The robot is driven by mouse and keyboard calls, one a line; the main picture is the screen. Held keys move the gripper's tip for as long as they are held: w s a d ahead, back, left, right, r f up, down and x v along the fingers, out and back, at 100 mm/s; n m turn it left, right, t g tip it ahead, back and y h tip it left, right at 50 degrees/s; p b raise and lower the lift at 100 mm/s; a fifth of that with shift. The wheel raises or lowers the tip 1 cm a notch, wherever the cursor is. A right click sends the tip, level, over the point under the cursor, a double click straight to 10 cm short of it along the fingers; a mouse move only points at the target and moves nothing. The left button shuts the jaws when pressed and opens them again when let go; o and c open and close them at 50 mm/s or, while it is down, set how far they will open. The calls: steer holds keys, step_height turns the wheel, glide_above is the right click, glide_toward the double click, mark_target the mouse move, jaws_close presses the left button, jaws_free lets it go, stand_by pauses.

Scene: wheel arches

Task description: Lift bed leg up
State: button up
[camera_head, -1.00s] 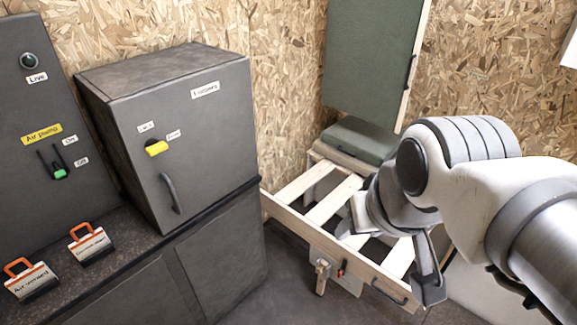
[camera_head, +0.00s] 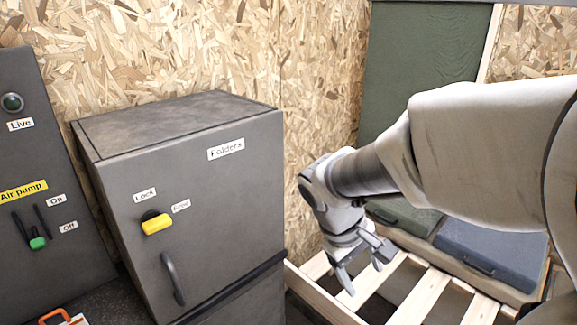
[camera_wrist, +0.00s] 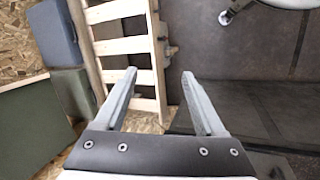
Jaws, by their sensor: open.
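The wooden slatted bed frame (camera_head: 414,298) is at the lower right of the head view, and its front edge runs out of the picture at the bottom. In the wrist view the bed frame (camera_wrist: 123,45) runs up the picture left of centre. A small piece sticking out from its right side appears to be the bed leg (camera_wrist: 171,50); it is small and blurred. The leg is out of the head view. My gripper (camera_head: 365,276) is open and empty above the slats, beside the wall. In the wrist view the fingers (camera_wrist: 159,74) are apart with nothing held between them.
A dark cabinet (camera_head: 210,220) with a yellow knob (camera_head: 156,224) stands left of the bed. A green panel (camera_head: 425,75) stands upright behind.

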steer(key=w+a+f+n+h+b, duration=0.1)
steer(key=w+f+n+h+b, duration=0.2)
steer(key=f, duration=0.8)
steer(key=w+f+n+h+b, duration=0.25)
steer(key=w+f+n, duration=0.2)
steer(key=f, duration=0.75)
steer(key=w+a+f+n+h+b, duration=0.1)
steer(key=w+f+n+h+b, duration=0.2)
steer(key=f, duration=0.8)
steer(key=s+f+n+t+y+b, duration=0.15)
steer(key=f+n, duration=0.25)
steer(key=f, duration=0.7)
steer(key=s+a+f+n+t+h+b, duration=0.1)
steer(key=f+n+t+b, duration=0.25)
steer(key=f, duration=0.65)
steer(key=s+f+n+t+y+b, duration=0.15)
steer(key=f+n, duration=0.25)
steer(key=f, duration=0.7)
steer(key=b+x, duration=0.6)
steer(key=x, duration=1.1)
steer(key=shift+d, duration=0.2)
steer(key=shift+w, duration=0.1)
steer(key=shift+c, duration=0.2)
steer(key=shift+h, duration=0.25)
jaws_close()
steer(key=shift+a+r, duration=0.1)
